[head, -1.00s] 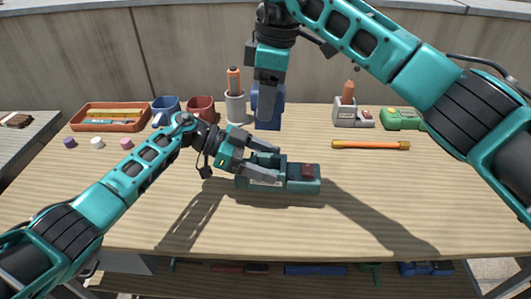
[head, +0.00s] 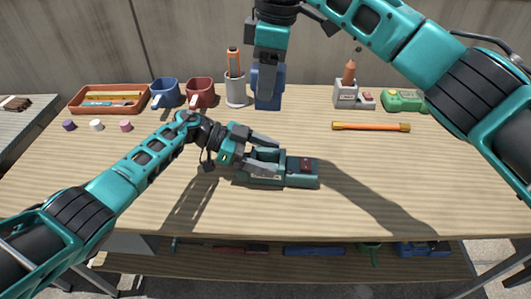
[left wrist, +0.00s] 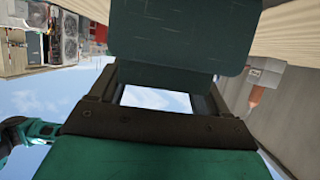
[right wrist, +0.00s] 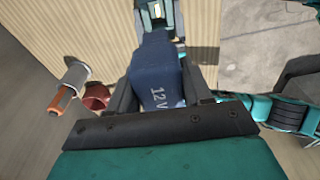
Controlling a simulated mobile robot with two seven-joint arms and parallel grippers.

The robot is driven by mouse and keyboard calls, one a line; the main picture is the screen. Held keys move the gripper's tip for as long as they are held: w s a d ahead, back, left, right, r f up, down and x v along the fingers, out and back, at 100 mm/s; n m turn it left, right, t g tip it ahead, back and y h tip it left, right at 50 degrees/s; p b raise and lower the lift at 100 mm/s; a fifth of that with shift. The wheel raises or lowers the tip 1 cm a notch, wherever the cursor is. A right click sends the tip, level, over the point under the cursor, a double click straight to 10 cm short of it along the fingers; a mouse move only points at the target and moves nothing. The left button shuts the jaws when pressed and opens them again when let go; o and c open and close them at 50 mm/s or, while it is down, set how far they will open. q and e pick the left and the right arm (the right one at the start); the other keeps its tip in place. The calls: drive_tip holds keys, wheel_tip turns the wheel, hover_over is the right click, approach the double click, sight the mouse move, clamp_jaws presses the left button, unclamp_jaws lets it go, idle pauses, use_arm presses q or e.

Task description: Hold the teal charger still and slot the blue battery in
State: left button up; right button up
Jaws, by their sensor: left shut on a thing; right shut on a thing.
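The teal charger (head: 303,175) lies on the table, with a dark red patch on its right part. My left gripper (head: 272,154) is shut on its left part. In the left wrist view the charger (left wrist: 190,28) fills the space between the fingers. The blue battery (head: 269,90) hangs upright from my right gripper (head: 268,64), shut on its upper end. It appears above and behind the charger in the head view, apart from it. In the right wrist view the battery (right wrist: 157,80) shows a white "12 V" mark. The charger's slot is hard to make out.
Along the back stand an orange-brown tray (head: 108,99), a blue mug (head: 166,93), a red mug (head: 200,93), a grey cup (head: 235,93) with an orange tool, a grey holder (head: 347,96) and a green device (head: 403,100). An orange rod (head: 371,127) lies right. The front is clear.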

use_arm(q)
drive_tip(key=shift+f, duration=0.3)
use_arm(e)
drive_tip(key=shift+r, duration=0.1)
idle(0.3)
use_arm(q)
drive_tip(key=o, duration=1.4)
drive_tip(key=shift+f, duration=0.15)
drive_tip(key=shift+c, duration=0.4)
drive_tip(key=c, duration=0.7)
use_arm(e)
wheel_tip(320, 180, down, 14)
